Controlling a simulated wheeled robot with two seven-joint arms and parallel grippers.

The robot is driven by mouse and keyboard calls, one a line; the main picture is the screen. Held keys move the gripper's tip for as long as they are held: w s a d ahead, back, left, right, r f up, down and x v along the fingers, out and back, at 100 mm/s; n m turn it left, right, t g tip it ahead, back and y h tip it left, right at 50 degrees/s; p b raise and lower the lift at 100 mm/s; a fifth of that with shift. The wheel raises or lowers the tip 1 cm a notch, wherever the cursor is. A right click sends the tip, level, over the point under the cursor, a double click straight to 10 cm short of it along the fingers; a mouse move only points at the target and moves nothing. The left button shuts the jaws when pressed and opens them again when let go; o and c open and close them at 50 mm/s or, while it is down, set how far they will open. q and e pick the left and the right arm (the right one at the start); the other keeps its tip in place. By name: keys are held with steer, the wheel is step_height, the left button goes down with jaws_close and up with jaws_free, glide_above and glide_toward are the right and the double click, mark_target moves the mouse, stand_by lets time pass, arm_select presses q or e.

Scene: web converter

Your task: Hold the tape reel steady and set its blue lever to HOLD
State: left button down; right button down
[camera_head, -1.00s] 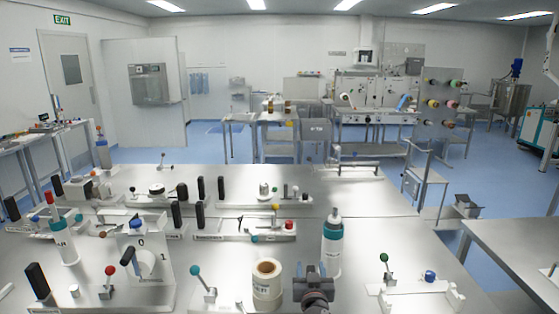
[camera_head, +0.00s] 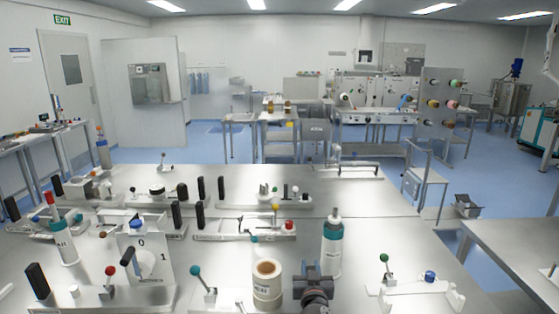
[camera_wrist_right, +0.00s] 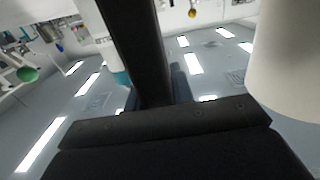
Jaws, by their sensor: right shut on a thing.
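A cream tape reel (camera_head: 267,285) stands upright near the front edge of the table in the head view. My right gripper (camera_head: 313,272) is just right of it, beside it and not around it. In the right wrist view, a large pale curved surface (camera_wrist_right: 288,60) fills the right side and looks like the reel. My right gripper's dark fingers (camera_wrist_right: 150,50) are shut there; what is between them is hidden. A blue knob (camera_head: 430,276) sits on a white fixture at the right; I cannot tell whether it is the task's lever. No HOLD mark is readable. My left gripper is out of view.
A white and teal bottle (camera_head: 332,245) stands just behind my right gripper. A teal-knobbed lever (camera_head: 195,271) is left of the reel. A green-knobbed lever (camera_head: 384,259) stands to the right. Several fixtures crowd the table's left and back. Bare table (camera_head: 370,220) lies right of the bottle.

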steer(key=shift+r, duration=0.15)
steer(key=shift+s+f+b, duration=0.1)
steer(key=shift+f+b, duration=0.35)
steer(key=shift+f, duration=0.05)
